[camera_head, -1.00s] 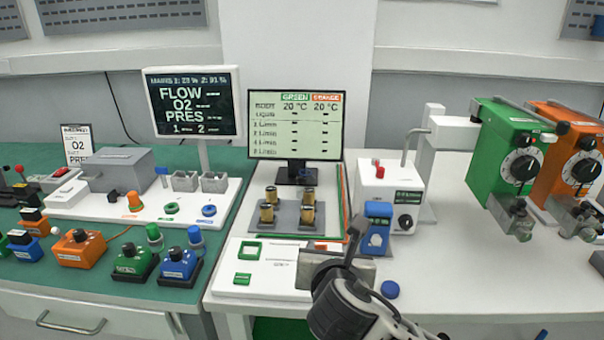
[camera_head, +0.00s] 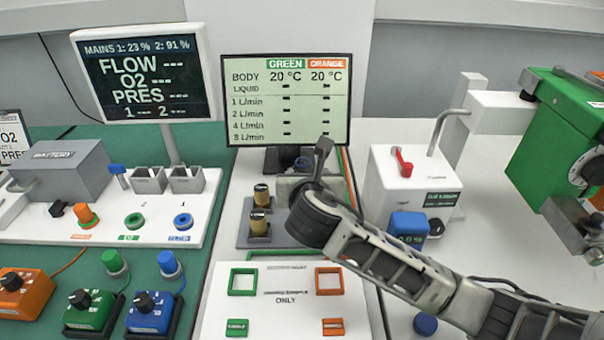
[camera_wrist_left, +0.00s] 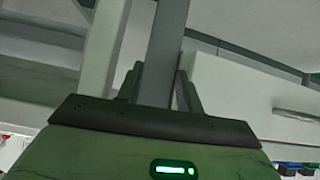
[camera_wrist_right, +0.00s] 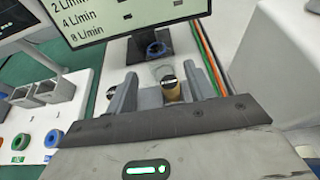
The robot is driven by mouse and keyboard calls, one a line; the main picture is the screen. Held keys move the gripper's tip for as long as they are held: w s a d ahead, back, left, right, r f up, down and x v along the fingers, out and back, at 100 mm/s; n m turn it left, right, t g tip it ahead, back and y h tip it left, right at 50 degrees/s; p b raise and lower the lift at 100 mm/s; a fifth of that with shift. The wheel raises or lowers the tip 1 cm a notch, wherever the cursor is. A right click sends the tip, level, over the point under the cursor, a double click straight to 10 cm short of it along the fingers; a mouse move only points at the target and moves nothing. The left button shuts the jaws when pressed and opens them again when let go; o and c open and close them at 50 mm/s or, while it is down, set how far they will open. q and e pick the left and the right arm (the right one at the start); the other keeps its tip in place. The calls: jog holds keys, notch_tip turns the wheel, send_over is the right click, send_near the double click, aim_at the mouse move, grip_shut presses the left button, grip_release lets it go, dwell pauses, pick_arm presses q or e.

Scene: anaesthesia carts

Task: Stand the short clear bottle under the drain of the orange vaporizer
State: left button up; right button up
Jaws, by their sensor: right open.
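My right gripper (camera_head: 305,172) is over the grey bottle rack (camera_head: 262,240), its jaws apart. In the right wrist view, its fingers (camera_wrist_right: 158,90) straddle the line to a gold bottle with a dark top (camera_wrist_right: 172,90). A faint clear round shape (camera_wrist_right: 161,70) shows just behind that; I cannot tell if it is the short clear bottle. No grip is visible. The green vaporizer (camera_head: 555,145) is at the right. The orange vaporizer's body and drain are not clearly in view.
A monitor (camera_head: 287,100) stands behind the rack. A white box with a red lever (camera_head: 405,185) and a blue block (camera_head: 408,226) are to the right of it. A white board with green and orange squares (camera_head: 285,300) lies in front. A blue cap (camera_head: 425,324) is near the front edge.

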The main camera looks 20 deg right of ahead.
send_near(303, 156)
jog(key=shift+w+d+f, duration=0.5)
jog(key=shift+w+f, duration=0.05)
jog(key=shift+f, duration=0.2)
jog(key=shift+w+a+r+x, duration=0.1)
jog(key=shift+x, duration=0.8)
jog(key=shift+w+a+r+x, duration=0.1)
jog(key=shift+r+x, duration=0.05)
jog(key=shift+x, duration=0.75)
jog(key=shift+a+r+x, duration=0.1)
jog(key=shift+x, duration=0.85)
jog(key=shift+c, duration=0.3)
grip_shut()
jog(key=shift+r, duration=0.1)
